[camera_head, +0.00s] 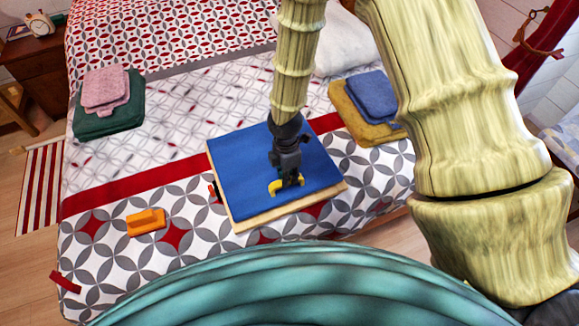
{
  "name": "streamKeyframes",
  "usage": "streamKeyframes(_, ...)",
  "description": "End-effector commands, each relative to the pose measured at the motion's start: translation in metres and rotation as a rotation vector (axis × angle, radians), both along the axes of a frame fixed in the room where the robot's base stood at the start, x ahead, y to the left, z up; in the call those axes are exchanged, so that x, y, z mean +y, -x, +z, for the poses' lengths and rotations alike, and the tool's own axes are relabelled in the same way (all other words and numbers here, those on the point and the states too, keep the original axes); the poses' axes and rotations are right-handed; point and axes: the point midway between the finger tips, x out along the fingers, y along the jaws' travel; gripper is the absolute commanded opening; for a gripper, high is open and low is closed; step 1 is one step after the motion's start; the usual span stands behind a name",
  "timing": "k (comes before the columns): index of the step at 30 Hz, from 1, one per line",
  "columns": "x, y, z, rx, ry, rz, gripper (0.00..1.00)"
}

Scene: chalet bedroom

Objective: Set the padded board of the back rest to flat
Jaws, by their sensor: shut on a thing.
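The back rest lies on the bed in the middle of the head camera view. Its blue padded board (238,168) looks flat or nearly flat over a pale wooden base (285,208); any small gap between them is hard to tell. A yellow handle (274,188) is at the board's front edge area. My gripper (288,182) reaches down from above and is shut on the yellow handle. The fingertips and part of the handle are partly hidden by the gripper body. A small red and black part (213,190) shows at the board's left side.
An orange block-like item (146,222) lies on the bed to the left. Pink and green folded towels (108,118) lie farther left; blue and mustard ones (350,112) lie close behind on the right. A white pillow (343,45) is behind.

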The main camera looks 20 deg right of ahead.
Motion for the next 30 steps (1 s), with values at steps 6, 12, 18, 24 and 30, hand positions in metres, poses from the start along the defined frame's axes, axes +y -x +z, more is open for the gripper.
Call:
streamKeyframes(6, -0.001, 0.004, -0.018, 0.004, 0.000, 0.001, 0.00)
streamKeyframes(12, -0.001, 0.006, -0.023, 0.008, 0.001, 0.001, 0.00)
streamKeyframes(18, -0.001, 0.007, -0.024, 0.010, 0.001, 0.001, 0.00)
streamKeyframes(24, -0.001, 0.006, -0.023, 0.008, 0.001, 0.001, 0.35)
streamKeyframes(30, -0.001, 0.004, -0.021, 0.004, 0.000, 0.001, 0.35)
